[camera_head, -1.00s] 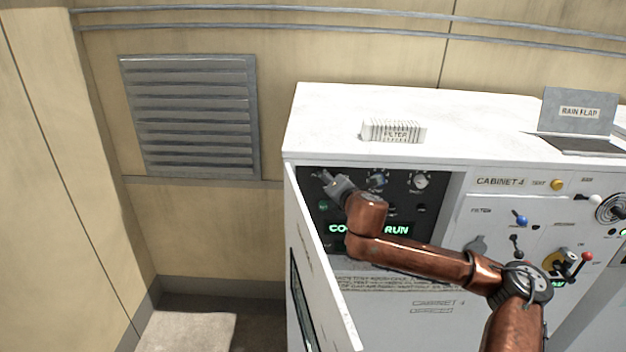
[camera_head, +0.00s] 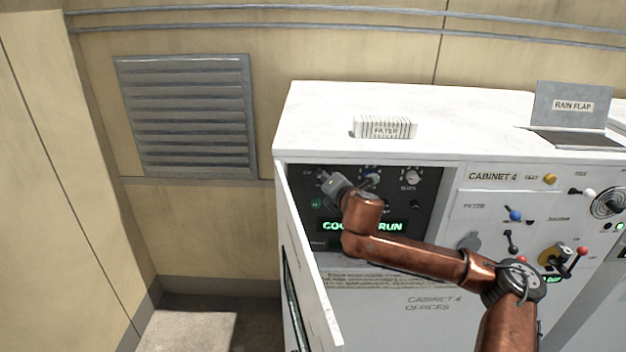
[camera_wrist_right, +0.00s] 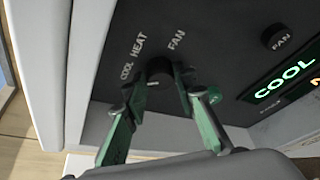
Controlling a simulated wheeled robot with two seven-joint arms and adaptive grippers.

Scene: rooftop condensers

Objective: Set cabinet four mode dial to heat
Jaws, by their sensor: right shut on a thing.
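The mode dial (camera_wrist_right: 160,70) is a dark knob on the black panel (camera_head: 432,195) inside cabinet four's open bay. In the right wrist view, COOL, HEAT and FAN labels arc around it. My right gripper (camera_wrist_right: 158,88) has its two green fingers on either side of the dial and is shut on it. In the head view, my right gripper (camera_head: 326,182) reaches the panel's upper left and mostly hides the dial. The dial's pointer direction is not clear. The green display (camera_wrist_right: 285,80) reads COOL; in the head view my arm covers part of it. My left gripper is not in view.
The open cabinet door (camera_head: 308,265) hangs at the left of the bay. A filter block (camera_head: 385,128) and a rain flap (camera_head: 570,105) are on the white top. Levers and a yellow-based red switch (camera_head: 570,257) are on the panel to the right.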

